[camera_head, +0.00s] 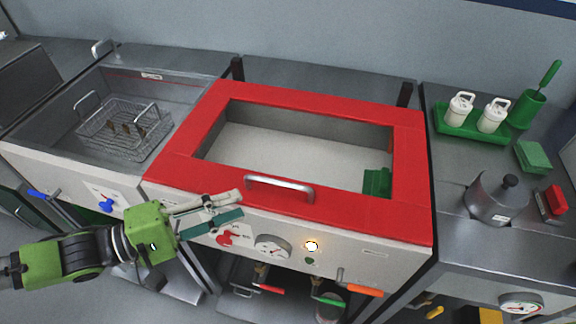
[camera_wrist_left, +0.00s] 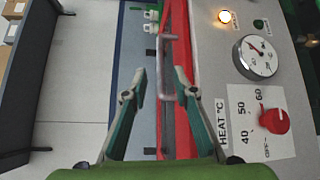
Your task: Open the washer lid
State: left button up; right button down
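The washer lid (camera_head: 330,211) is a red frame around a large window and lies flat, shut, on the washer. A silver bar handle (camera_head: 280,186) runs along its front edge; it also shows in the left wrist view (camera_wrist_left: 167,67). My left gripper (camera_head: 241,204) is at the lid's front left, close to the handle's left end. Its two fingers are apart with nothing between them. In the left wrist view the handle appears ahead of the gap between the fingertips (camera_wrist_left: 159,77). I cannot tell whether a finger touches the lid. My right gripper is not in view.
The front panel carries a red knob (camera_head: 228,239), a gauge (camera_head: 272,247) and a lit lamp (camera_head: 311,246) just below the handle. A sink with a wire basket (camera_head: 124,130) is on the left. A green tray with white bottles (camera_head: 470,134) and a steel pot (camera_head: 495,200) stand right.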

pick_arm(q)
jog(key=a, duration=0.2)
send_near(277, 185)
jog(key=d, duration=0.2)
jog(key=shift+y, duration=0.3)
jog(key=x, duration=0.2)
jog(key=p+x, duration=0.1)
jog(key=x, duration=0.5)
jog(key=shift+w+r+p, duration=0.15)
jog(key=shift+w+p, duration=0.2)
jog(key=shift+p, duration=0.05)
jog(key=shift+w+d+f, duration=0.2)
jog(key=shift+w+d, duration=0.05)
jog(key=shift+d, duration=0.15)
grip_shut()
